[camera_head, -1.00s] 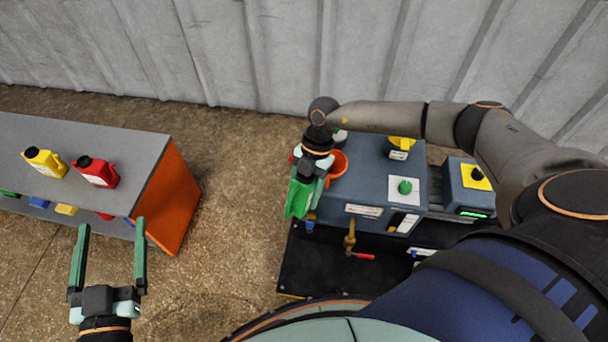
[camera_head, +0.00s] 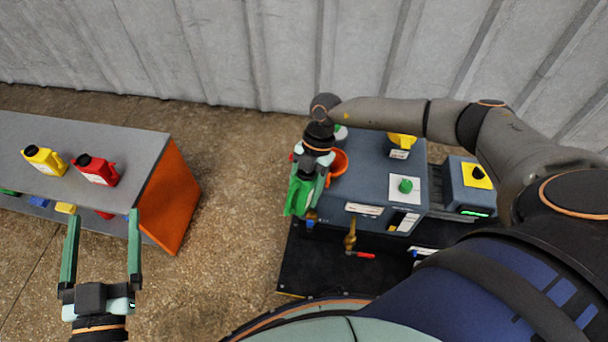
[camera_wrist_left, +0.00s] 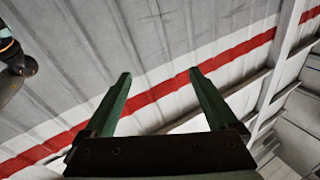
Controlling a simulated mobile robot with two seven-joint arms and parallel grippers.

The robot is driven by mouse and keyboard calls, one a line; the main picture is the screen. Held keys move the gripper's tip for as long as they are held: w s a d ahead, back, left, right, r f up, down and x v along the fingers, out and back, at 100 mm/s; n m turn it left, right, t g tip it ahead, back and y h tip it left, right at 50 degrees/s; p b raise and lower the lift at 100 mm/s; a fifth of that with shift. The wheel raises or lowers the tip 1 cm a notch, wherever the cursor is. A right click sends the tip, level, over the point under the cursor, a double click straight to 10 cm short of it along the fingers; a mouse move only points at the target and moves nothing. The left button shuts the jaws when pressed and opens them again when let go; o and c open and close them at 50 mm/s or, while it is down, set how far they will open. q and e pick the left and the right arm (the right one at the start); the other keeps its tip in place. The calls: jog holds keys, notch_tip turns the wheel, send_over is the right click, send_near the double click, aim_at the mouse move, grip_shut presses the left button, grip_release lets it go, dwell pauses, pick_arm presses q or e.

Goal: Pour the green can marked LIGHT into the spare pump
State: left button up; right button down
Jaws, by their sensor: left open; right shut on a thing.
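My right gripper (camera_head: 308,182) is shut on the green can (camera_head: 297,197) at the left side of the pump (camera_head: 366,190). The can is tilted and partly covered by the gripper; its label is not readable. An orange funnel (camera_head: 339,163) stands on the pump just right of the can, partly hidden by the gripper. I cannot tell whether liquid is flowing. My left gripper (camera_head: 103,218) is open and empty in front of the bench at the left; its open fingers also show in the left wrist view (camera_wrist_left: 158,82).
A grey bench (camera_head: 130,150) with an orange end holds a yellow can (camera_head: 45,161) and a red can (camera_head: 97,171). The pump has a green knob (camera_head: 405,186), a brass valve with a red handle (camera_head: 362,255) and a black base (camera_head: 325,270). Open floor lies between bench and pump.

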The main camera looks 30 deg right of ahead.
pick_arm(q)
jog(key=shift+m+t+h, duration=0.6)
jog(key=shift+t+h, duration=0.2)
jog(key=shift+s+d+r+b, duration=0.1)
jog(key=shift+s+r+b, duration=0.1)
jog(key=shift+r, duration=0.9)
jog(key=shift+s+d+r+b, duration=0.1)
jog(key=shift+r+b, duration=0.1)
jog(key=shift+r, duration=0.85)
pick_arm(e)
jog(key=shift+r, duration=0.4)
pick_arm(q)
jog(key=shift+m+t+h, duration=0.7)
jog(key=shift+h, duration=0.2)
jog(key=shift+s+d+r+b, duration=0.15)
jog(key=shift+s+r, duration=0.25)
jog(key=shift+r, duration=0.65)
jog(key=shift+s+r+b, duration=0.25)
jog(key=shift+s+r, duration=0.1)
jog(key=shift+r, duration=0.7)
pick_arm(e)
jog(key=shift+a+r+g+y, duration=0.1)
jog(key=shift+r+g+y, duration=0.3)
jog(key=shift+y, duration=0.2)
